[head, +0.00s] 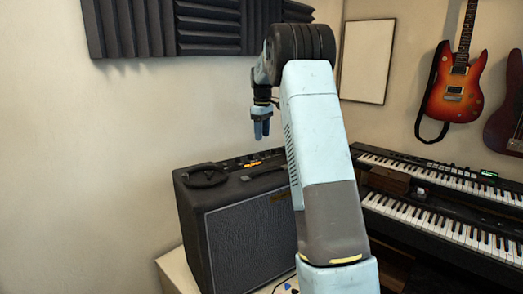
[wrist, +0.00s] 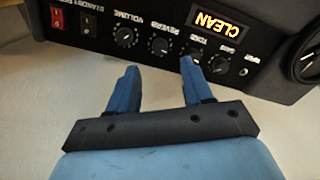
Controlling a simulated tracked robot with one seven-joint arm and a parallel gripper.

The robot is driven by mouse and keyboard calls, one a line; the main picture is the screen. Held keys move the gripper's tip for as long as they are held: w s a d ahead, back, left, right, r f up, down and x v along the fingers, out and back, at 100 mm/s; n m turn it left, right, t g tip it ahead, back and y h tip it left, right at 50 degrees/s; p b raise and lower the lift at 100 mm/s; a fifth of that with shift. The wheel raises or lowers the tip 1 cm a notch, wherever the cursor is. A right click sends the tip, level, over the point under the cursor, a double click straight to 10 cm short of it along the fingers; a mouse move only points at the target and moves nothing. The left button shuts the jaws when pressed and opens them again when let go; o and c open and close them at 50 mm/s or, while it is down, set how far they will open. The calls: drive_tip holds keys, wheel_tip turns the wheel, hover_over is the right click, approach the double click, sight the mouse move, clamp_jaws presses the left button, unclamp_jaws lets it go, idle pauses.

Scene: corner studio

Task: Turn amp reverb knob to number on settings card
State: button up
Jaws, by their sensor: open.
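The black amp (head: 248,238) stands on a pale surface in the head view, its control panel along the top back edge. In the wrist view the panel appears upside down. The reverb knob (wrist: 159,46) is small, dark and round, between the volume knob (wrist: 124,36) and the tone knob (wrist: 192,51). My gripper (wrist: 159,68) is open and empty, its fingertips either side of the reverb knob's line and just short of it in the picture. The right fingertip overlaps the tone knob's edge. My gripper (head: 261,129) hangs above the amp. I cannot make out a settings card.
A dark round object (head: 204,176) and a carry handle (head: 263,172) are on the amp's top. Keyboards (head: 445,205) stand right; the wall is left.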

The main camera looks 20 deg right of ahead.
sight(262, 152)
wheel_tip(262, 152, down, 7)
drive_tip(key=shift+f, duration=0.1)
idle(0.3)
drive_tip(key=shift+c, duration=0.4)
clamp_jaws()
drive_tip(key=shift+a, duration=0.25)
drive_tip(key=shift+d, duration=0.15)
